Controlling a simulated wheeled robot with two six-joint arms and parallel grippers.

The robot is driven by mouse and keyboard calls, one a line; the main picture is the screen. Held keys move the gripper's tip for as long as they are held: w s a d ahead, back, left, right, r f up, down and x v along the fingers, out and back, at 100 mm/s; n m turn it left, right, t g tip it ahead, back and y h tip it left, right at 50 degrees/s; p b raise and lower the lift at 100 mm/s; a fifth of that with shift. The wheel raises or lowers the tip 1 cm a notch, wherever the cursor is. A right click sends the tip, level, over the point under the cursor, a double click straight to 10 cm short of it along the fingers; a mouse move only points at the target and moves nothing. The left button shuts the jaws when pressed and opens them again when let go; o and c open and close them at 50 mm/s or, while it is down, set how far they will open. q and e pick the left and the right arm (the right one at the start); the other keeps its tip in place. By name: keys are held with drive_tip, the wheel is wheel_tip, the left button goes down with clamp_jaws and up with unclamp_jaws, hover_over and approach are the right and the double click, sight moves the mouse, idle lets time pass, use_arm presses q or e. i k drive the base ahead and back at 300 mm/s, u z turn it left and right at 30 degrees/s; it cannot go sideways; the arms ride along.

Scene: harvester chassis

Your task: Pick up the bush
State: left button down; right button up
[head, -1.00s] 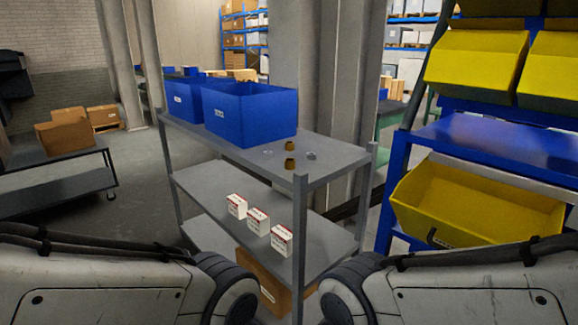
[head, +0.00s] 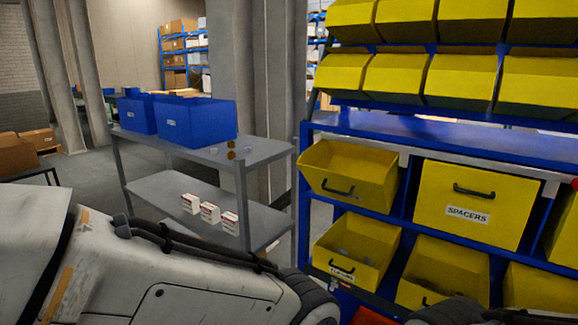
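Two small brass-coloured cylindrical pieces, which look like bushes (head: 231,155), stand on the top shelf of a grey metal cart (head: 268,149) left of centre in the head view. They are close together, near the front right part of the shelf. Small pale ring-like parts (head: 213,150) lie beside them. Only links of my arms show along the bottom of the view; both grippers are out of view.
Blue bins (head: 200,122) fill the left of the cart top; several white-red boxes (head: 210,212) are on its lower shelf. A blue rack (head: 304,150) with yellow bins, one marked SPACERS (head: 470,205), stands at right.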

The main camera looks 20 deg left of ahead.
sight(230, 154)
drive_tip(key=u, duration=0.05)
drive_tip(key=i, duration=1.7)
drive_tip(key=u, duration=1.4)
drive_tip(key=i, duration=0.95)
drive_tip(key=u, duration=0.75)
